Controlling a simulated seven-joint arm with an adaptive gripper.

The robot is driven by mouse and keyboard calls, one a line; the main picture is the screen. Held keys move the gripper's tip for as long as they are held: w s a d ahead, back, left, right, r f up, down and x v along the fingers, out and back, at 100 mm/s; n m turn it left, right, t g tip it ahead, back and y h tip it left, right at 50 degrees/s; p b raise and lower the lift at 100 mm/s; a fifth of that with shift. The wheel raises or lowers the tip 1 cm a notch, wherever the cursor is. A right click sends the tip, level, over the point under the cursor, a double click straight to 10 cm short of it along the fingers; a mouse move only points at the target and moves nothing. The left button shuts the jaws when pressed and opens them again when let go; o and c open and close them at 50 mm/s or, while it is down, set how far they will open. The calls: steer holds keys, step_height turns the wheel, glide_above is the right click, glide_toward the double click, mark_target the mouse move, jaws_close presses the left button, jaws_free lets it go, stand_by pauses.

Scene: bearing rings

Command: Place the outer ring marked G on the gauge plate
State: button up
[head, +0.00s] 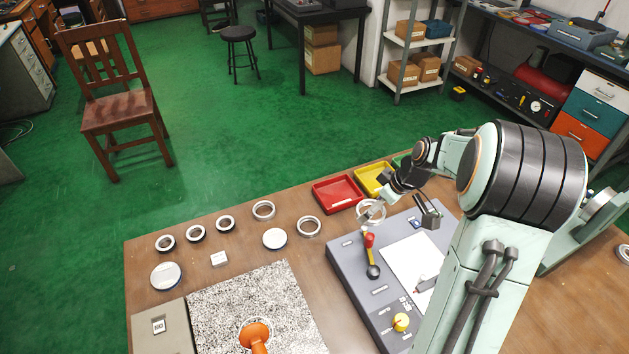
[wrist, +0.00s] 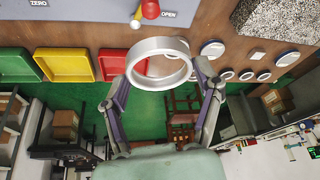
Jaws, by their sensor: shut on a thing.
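My gripper (wrist: 160,78) is shut on a wide silver ring (wrist: 158,48), with one finger on each side of its outer wall. No letter G can be read on it. In the head view the held ring (head: 371,212) hangs in the air above the far left part of a grey console, near a red-knobbed lever (head: 370,241). The console (head: 345,262) bears a white sheet or plate (head: 412,262) and a yellow knob. A speckled plate (head: 300,318) lies to its left with an orange-handled thing on it. I cannot tell which of these is the gauge plate.
Several rings (head: 263,210) and pale discs (head: 275,239) lie left of the console on the brown table. A red tray (head: 338,194), a yellow tray (head: 374,179) and a green tray stand along the far edge. A dark post (head: 428,214) rises from the console near my gripper.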

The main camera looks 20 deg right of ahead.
mark_target(416, 257)
steer(key=s+d+f+m, duration=0.1)
steer(key=s+d+f, duration=0.1)
steer(key=s+d, duration=0.1)
steer(key=s+d+f+m, duration=0.1)
steer(key=s+d+f, duration=0.1)
steer(key=d, duration=0.1)
steer(key=s+d+f+h, duration=0.1)
steer(key=s+d+f, duration=0.1)
steer(key=s+d, duration=0.1)
steer(key=shift+s+f+m, duration=0.3)
steer(key=shift+m, duration=0.1)
step_height(416, 257, down, 4)
steer(key=shift+s+d+r, duration=0.1)
steer(key=shift+s+r, duration=0.05)
steer(key=shift+r, duration=0.05)
steer(key=shift+f, duration=0.25)
steer(key=shift+f, duration=0.15)
steer(key=o, duration=1.3)
steer(key=shift+c, duration=0.2)
steer(key=a+v, duration=0.1)
steer(key=v, duration=1.1)
steer(key=shift+d, duration=0.4)
